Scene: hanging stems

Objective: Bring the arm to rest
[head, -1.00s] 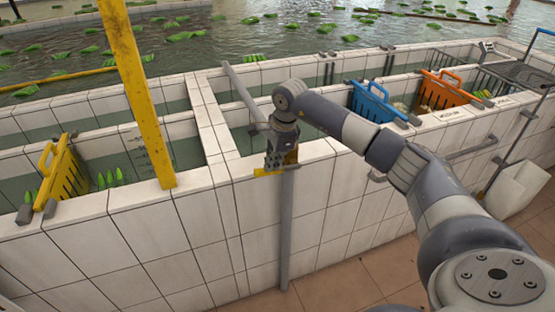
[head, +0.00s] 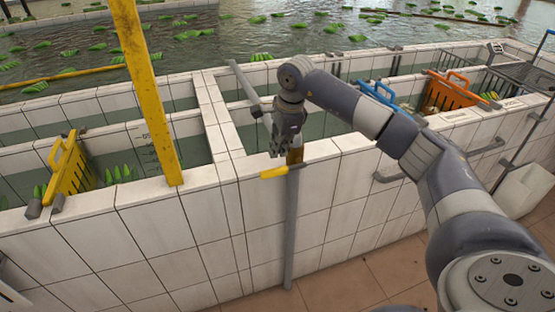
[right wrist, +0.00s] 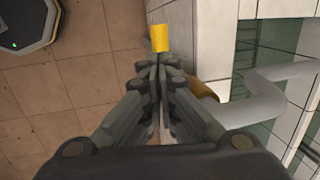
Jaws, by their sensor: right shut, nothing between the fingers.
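My right gripper (head: 278,148) is shut and empty. It points down in front of the tiled wall's top edge, close to a grey upright post (head: 291,225) with a yellow handle (head: 273,173). In the head view the gripper stands just above and behind the handle. In the right wrist view the closed fingers (right wrist: 160,72) meet with nothing between them, and the yellow handle (right wrist: 160,38) shows just past their tips. I cannot tell from these views whether they touch. My left gripper is not in view.
The white tiled basin wall (head: 330,200) runs across the view. A yellow gate (head: 70,170) sits at left, a blue gate (head: 378,94) and an orange gate (head: 450,90) at right. A yellow pole (head: 147,90) stands left of the gripper. The brown floor (head: 350,285) in front is clear.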

